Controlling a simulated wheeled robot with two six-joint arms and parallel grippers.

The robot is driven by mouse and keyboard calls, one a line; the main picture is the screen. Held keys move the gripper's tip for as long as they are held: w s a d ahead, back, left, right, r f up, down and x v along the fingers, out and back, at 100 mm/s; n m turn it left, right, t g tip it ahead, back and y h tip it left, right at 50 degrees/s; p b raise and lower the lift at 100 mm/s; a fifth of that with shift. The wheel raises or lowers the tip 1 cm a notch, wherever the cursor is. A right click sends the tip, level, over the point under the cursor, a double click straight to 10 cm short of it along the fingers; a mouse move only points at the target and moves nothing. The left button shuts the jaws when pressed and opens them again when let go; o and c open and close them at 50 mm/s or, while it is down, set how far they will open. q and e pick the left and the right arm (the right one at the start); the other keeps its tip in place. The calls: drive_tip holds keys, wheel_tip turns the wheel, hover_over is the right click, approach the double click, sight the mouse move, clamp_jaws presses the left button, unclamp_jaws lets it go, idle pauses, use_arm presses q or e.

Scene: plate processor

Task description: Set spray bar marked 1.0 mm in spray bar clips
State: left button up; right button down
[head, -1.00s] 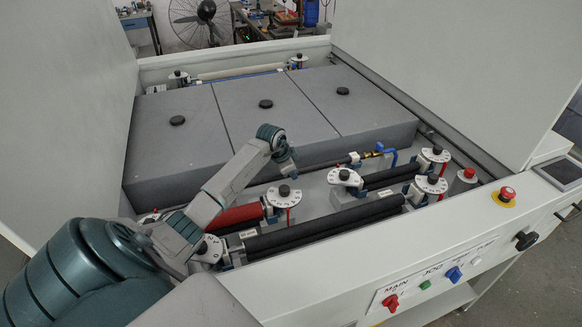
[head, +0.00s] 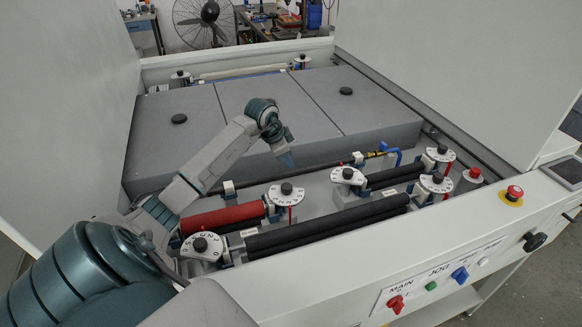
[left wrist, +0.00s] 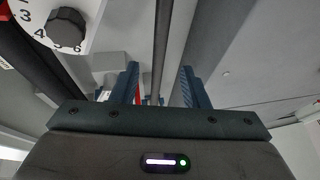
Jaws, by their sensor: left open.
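A thin dark spray bar (head: 318,166) runs across the machine bed in front of the grey block covers. A white clip (head: 228,188) is at its left part and another white clip (head: 358,158) near its right end. I cannot tell how it sits in them, and no 1.0 mm marking is legible. My left gripper (head: 288,160) is open above the bar's middle. In the left wrist view the bar (left wrist: 164,45) passes between the spread blue fingers of the left gripper (left wrist: 162,85), with gaps on both sides. My right gripper is not in view.
A brass and blue hose fitting (head: 385,152) is by the bar's right end. A red roller (head: 222,217), black rollers (head: 325,225) and numbered dials (head: 287,190) lie in front. Grey covers (head: 270,105) rise behind. High side panels flank the bed.

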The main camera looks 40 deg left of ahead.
use_arm(q)
drive_tip(key=shift+b+v, duration=0.35)
drive_tip(key=shift+v, duration=1.4)
drive_tip(key=shift+w, duration=0.1)
